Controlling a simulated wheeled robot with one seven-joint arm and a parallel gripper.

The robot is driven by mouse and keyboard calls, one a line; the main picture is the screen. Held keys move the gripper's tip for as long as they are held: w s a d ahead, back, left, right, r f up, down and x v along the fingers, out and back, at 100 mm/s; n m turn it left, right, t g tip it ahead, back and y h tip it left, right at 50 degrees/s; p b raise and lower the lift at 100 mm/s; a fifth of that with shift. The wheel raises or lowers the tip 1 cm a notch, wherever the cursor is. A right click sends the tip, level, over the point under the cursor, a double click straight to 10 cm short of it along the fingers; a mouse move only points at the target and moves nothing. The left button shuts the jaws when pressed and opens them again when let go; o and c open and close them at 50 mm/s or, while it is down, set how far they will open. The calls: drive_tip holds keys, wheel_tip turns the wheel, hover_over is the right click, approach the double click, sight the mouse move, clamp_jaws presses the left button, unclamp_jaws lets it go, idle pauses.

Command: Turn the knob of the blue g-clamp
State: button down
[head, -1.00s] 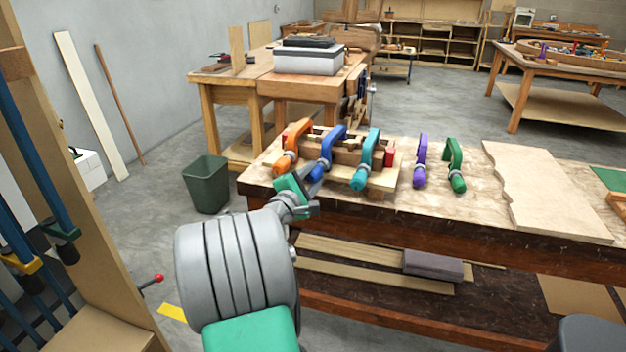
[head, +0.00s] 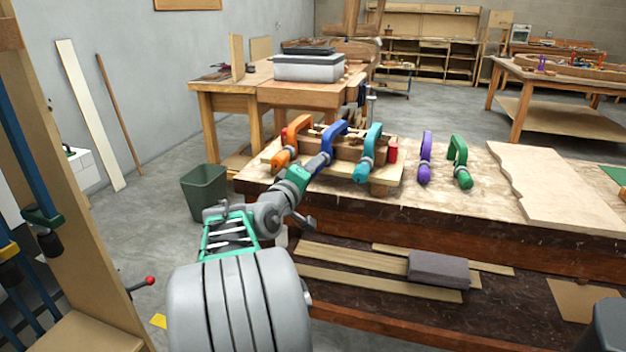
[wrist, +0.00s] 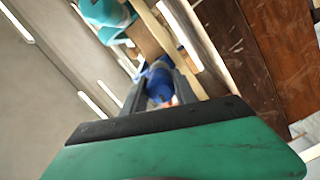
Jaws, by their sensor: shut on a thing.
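The blue g-clamp (head: 335,132) is fixed on the curved wooden form (head: 347,149) at the left end of the workbench, between an orange clamp (head: 290,143) and a teal clamp (head: 368,153). Its knob (wrist: 160,85) points toward me. My gripper (head: 311,169) reaches it from the lower left. In the wrist view, the two dark fingers of my gripper (wrist: 159,92) lie on either side of the blue knob and are shut on it. The fingers and palm hide part of the knob. The teal clamp also shows in the wrist view (wrist: 108,14).
A purple clamp (head: 425,158) and a green clamp (head: 460,162) stand on the workbench (head: 480,205) to the right. A pale board (head: 550,190) lies beyond them. A green bin (head: 204,192) stands on the floor to the left. The bench front edge is below my gripper.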

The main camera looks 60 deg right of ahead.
drive_tip(key=m+b, duration=0.2)
drive_tip(key=b, duration=0.1)
drive_tip(key=m+b, duration=0.3)
drive_tip(key=shift+f+m, duration=0.2)
drive_tip(key=shift+m, duration=0.1)
drive_tip(key=m+b, duration=0.6)
drive_tip(key=shift+b, duration=0.4)
drive_tip(key=m+b, duration=0.3)
drive_tip(key=m, duration=0.2)
drive_tip(key=shift+r, duration=0.1)
drive_tip(key=m, duration=0.5)
drive_tip(key=shift+w+r+b, duration=0.1)
drive_tip(key=shift+b, duration=0.2)
drive_tip(key=m, duration=0.6)
drive_tip(key=shift+m, duration=0.3)
drive_tip(key=m, duration=0.6)
drive_tip(key=shift+w+r, duration=0.1)
drive_tip(key=m, duration=0.6)
drive_tip(key=shift+m, duration=0.4)
drive_tip(key=m, duration=0.5)
drive_tip(key=shift+r, duration=0.1)
